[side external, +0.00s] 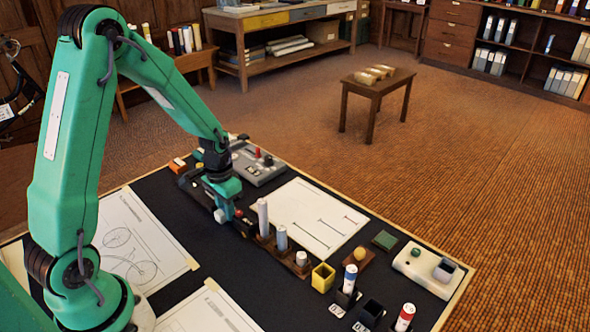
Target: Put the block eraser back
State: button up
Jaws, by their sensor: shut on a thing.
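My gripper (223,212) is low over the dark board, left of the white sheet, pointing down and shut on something. The held thing is mostly hidden by the jaws; a small white rounded part (219,216) shows at their lower end, and I cannot tell whether it belongs to the held thing. I cannot identify the block eraser for certain. A small orange and white block (178,165) lies at the board's far left, behind my gripper.
White cylinders in brown holders (282,240) stand close right of my gripper. A grey device (258,165) is behind it. A yellow cup (323,277), a dark cup (371,312) and marker-like cylinders (350,280) stand at front right. The white sheet (312,215) has flat, open room.

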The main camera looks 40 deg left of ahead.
jog(key=shift+f, duration=0.15)
jog(key=o, duration=0.6)
notch_tip(320, 180, up, 12)
jog(key=shift+r, duration=0.2)
dwell(0.7)
dwell(0.5)
